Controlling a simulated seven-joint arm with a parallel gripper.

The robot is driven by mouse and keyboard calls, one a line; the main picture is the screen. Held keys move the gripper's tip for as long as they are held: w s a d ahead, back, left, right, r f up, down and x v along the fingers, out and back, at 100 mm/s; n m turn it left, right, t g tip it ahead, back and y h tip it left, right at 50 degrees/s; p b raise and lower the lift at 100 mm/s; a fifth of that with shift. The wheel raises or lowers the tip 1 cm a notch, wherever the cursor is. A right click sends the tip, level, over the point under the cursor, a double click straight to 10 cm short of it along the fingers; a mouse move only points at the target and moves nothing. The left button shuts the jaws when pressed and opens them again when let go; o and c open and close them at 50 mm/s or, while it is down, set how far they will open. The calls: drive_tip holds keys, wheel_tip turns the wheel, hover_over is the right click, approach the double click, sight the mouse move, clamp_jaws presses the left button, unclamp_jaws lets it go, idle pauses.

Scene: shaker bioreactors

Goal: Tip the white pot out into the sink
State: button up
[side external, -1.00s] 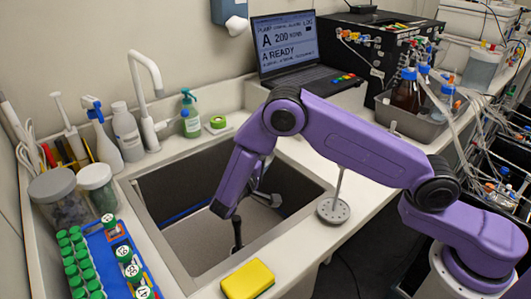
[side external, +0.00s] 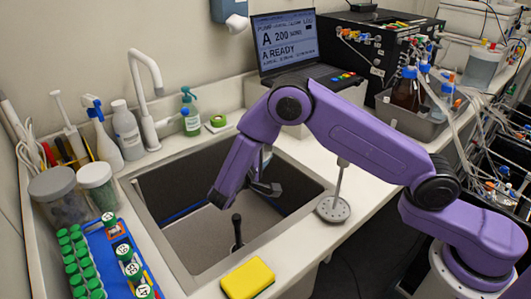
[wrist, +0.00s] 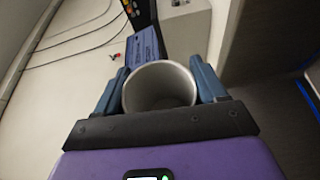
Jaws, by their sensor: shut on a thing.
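The white pot (wrist: 160,88) is held between the two blue-grey fingers of my gripper (wrist: 160,85) in the wrist view. Its round mouth faces the camera and its pale inside shows; I see no contents in it, though the bottom is dim. In the side external view my gripper (side external: 265,188) is over the sink (side external: 190,235), near its back right part. The pot is mostly hidden there behind my arm, so I cannot tell its tilt from that side. The sink is a dark-walled basin set in the pale counter.
A black upright handle (side external: 237,230) stands in the sink. A yellow sponge (side external: 248,279) lies on the front rim. A metal stand (side external: 334,208) is right of the sink. The white tap (side external: 147,90) and bottles are behind left; a rack of green-capped tubes (side external: 110,260) is left.

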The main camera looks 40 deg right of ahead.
drive_tip(key=shift+w+r+n, duration=0.15)
drive_tip(key=shift+r+n, duration=0.15)
drive_tip(key=shift+n, duration=0.2)
drive_tip(key=shift+w+r+n+g+y, duration=0.1)
drive_tip(key=shift+w+n+g+y, duration=0.2)
drive_tip(key=shift+n, duration=0.4)
drive_tip(key=shift+w+r+n+g+y, duration=0.1)
drive_tip(key=shift+n+g+y, duration=0.1)
drive_tip(key=shift+n+y, duration=0.35)
drive_tip(key=shift+w+r+n+g, duration=0.15)
drive_tip(key=shift+r+n, duration=0.3)
drive_tip(key=shift+r, duration=0.55)
drive_tip(key=shift+s+r+n+g, duration=0.1)
drive_tip(key=shift+r+n+g, duration=0.25)
drive_tip(key=shift+r, duration=0.6)
drive_tip(key=shift+w+r+n+y, duration=0.2)
drive_tip(key=shift+r+n+y, duration=0.1)
drive_tip(key=shift+n, duration=0.45)
drive_tip(key=shift+w+f+n+g+y, duration=0.2)
drive_tip(key=shift+w+f+n+g, duration=0.35)
drive_tip(key=shift+w+f+n, duration=0.4)
drive_tip(key=shift+w+f+n+g+y, duration=0.15)
drive_tip(key=shift+w+f+n+g, duration=0.45)
drive_tip(key=shift+w+f, duration=0.65)
drive_tip(key=shift+w+f+n+g, duration=0.2)
drive_tip(key=shift+n+g, duration=0.45)
drive_tip(key=shift+n, duration=0.4)
drive_tip(key=shift+s+f+n+g, duration=0.25)
drive_tip(key=shift+f+n+g, duration=0.25)
drive_tip(key=shift+n+g, duration=0.45)
